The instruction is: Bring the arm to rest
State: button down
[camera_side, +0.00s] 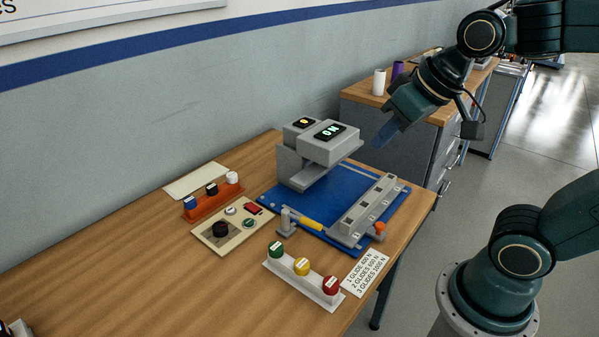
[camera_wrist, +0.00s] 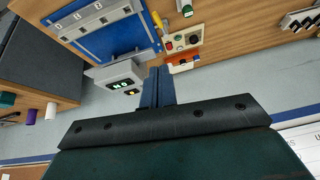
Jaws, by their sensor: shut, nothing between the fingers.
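My gripper (camera_side: 386,133) hangs in the air to the right of the grey test machine (camera_side: 320,150) in the side view, apart from it and tilted downward. Its two blue fingers are together and hold nothing. In the wrist view the shut fingers (camera_wrist: 158,70) point up the picture, with the machine's head (camera_wrist: 120,75) just left of them. The machine has lit displays on top and stands on a blue base plate (camera_side: 352,184). A grey rail block (camera_side: 366,208) lies along the plate's right side.
On the wooden table (camera_side: 140,270) are a cream control box (camera_side: 206,234), an orange rack (camera_side: 212,204), a white rack with green, yellow and red caps (camera_side: 303,283), and a printed card (camera_side: 366,272). A cabinet (camera_side: 440,150) carrying white and purple cylinders stands behind. The wall is at the left.

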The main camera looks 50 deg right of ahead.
jog(key=s+f+n, duration=0.1)
jog(key=s, duration=0.5)
jog(key=shift+s+d, duration=0.15)
jog(key=shift+s, duration=0.1)
jog(key=c, duration=2.1)
grip_release()
